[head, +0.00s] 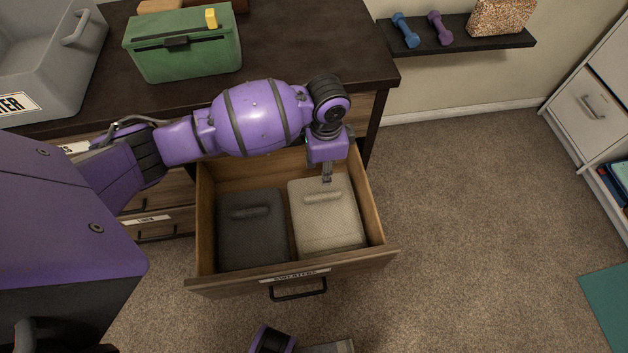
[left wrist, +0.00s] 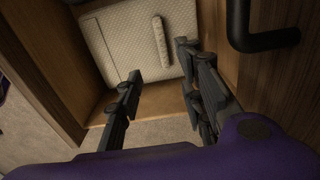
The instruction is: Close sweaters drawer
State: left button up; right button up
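The sweaters drawer (head: 292,280) stands pulled out of the dark-topped dresser, its front bearing a label and a black bar handle (head: 298,290). Inside lie a dark grey folded sweater (head: 252,235) and a cream one (head: 328,230); the cream sweater also shows in the left wrist view (left wrist: 130,38). My left gripper (head: 327,175) hangs over the back right part of the drawer, above the far end of the cream sweater. In the left wrist view its fingers (left wrist: 158,72) are apart with nothing between them.
A green box (head: 185,50) and a grey bin (head: 45,60) stand on the dresser top (head: 290,45). A wall shelf (head: 460,42) holds two dumbbells. A white cabinet (head: 590,110) stands at the far right. Carpet to the drawer's right is clear.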

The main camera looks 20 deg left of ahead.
aim_at(215, 178)
jog(key=k, duration=1)
